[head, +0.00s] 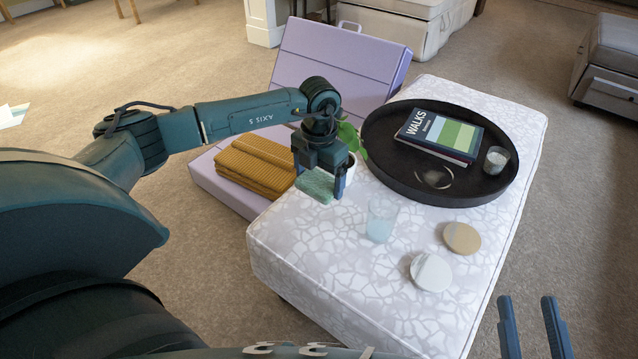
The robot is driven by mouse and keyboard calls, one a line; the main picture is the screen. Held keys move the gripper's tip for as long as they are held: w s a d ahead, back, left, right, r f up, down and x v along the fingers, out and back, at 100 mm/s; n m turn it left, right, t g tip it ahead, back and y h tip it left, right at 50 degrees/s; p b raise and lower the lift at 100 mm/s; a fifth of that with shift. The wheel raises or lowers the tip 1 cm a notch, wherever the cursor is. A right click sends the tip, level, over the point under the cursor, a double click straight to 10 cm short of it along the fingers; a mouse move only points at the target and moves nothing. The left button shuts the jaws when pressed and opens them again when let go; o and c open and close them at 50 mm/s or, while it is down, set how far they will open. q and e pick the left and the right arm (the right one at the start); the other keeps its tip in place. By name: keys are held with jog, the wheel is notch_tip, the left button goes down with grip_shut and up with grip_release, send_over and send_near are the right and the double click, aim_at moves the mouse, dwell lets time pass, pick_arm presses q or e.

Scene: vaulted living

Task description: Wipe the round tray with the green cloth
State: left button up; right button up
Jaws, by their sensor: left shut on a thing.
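The round black tray (383,166) lies on the patterned ottoman at the right. A book (440,135) and a small glass candle (496,160) are on it, and a pale ring-shaped mark (433,177) shows on its bare front part. My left gripper (322,186) is shut on the folded green cloth (316,185), held left of the tray, apart from it. My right gripper (534,325) is at the bottom right, its two fingers apart with nothing between them.
A glass (380,222) and two round coasters, one tan (462,238) and one white (431,272), stand in front of the tray. A potted plant (351,140) is behind my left gripper. The ottoman's (330,300) front is clear.

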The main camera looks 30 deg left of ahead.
pick_arm(q)
jog(key=o, duration=0.4)
jog(key=c, duration=0.3)
jog(key=shift+r, duration=0.1)
